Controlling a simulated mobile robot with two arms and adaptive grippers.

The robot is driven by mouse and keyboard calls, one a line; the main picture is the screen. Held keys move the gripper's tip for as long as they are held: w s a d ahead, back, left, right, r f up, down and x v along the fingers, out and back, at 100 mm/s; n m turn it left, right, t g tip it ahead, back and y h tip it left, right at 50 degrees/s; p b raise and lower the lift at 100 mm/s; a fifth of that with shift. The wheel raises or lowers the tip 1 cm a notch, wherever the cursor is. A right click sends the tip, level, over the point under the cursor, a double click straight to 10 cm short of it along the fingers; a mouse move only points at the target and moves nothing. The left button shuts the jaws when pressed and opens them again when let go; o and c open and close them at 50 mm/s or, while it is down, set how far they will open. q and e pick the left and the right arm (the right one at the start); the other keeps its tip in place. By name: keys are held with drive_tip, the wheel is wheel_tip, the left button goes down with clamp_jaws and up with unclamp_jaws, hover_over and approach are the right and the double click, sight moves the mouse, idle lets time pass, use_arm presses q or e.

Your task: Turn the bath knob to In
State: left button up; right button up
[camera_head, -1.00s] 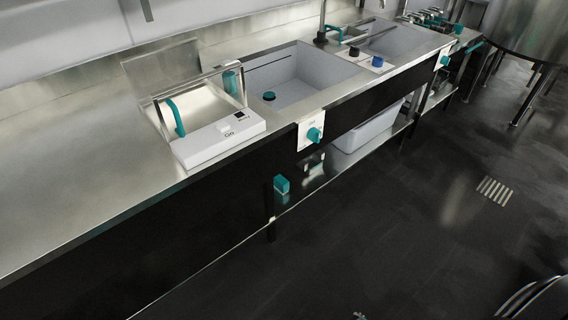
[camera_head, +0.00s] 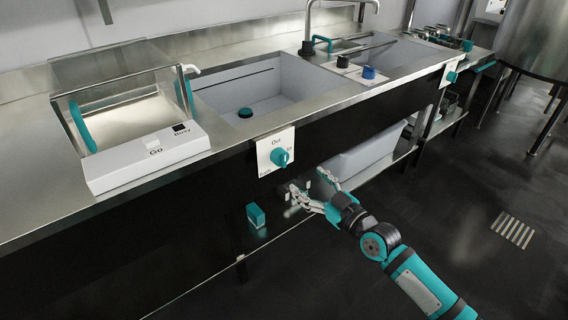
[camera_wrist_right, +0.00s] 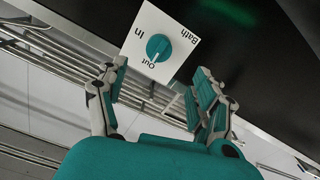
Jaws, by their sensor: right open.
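The bath knob (camera_head: 281,157) is a round teal knob on a white square plate (camera_head: 263,157) on the counter's front, below the first sink. The plate reads Out at the top, In at the right and Bath at the lower left. In the right wrist view the knob (camera_wrist_right: 158,47) shows between the fingers and beyond them, with a pale mark that seems to point towards Out. My right gripper (camera_head: 308,184) is open and empty, below and slightly right of the plate, apart from the knob. It also shows in the wrist view (camera_wrist_right: 158,80). My left gripper is out of view.
A teal block (camera_head: 256,216) is below the plate. A light grey tub (camera_head: 365,155) sits under the counter. The dark floor (camera_head: 470,200) at right is mostly clear.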

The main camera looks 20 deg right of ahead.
sight(285, 162)
drive_tip(key=b+x, duration=0.1)
drive_tip(key=x, duration=0.9)
drive_tip(key=shift+f, duration=0.15)
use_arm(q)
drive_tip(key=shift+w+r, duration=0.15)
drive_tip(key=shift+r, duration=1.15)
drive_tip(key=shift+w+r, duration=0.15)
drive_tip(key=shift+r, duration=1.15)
use_arm(e)
drive_tip(key=shift+w+a, duration=0.15)
drive_tip(key=shift+w, duration=0.5)
drive_tip(key=c, duration=1.2)
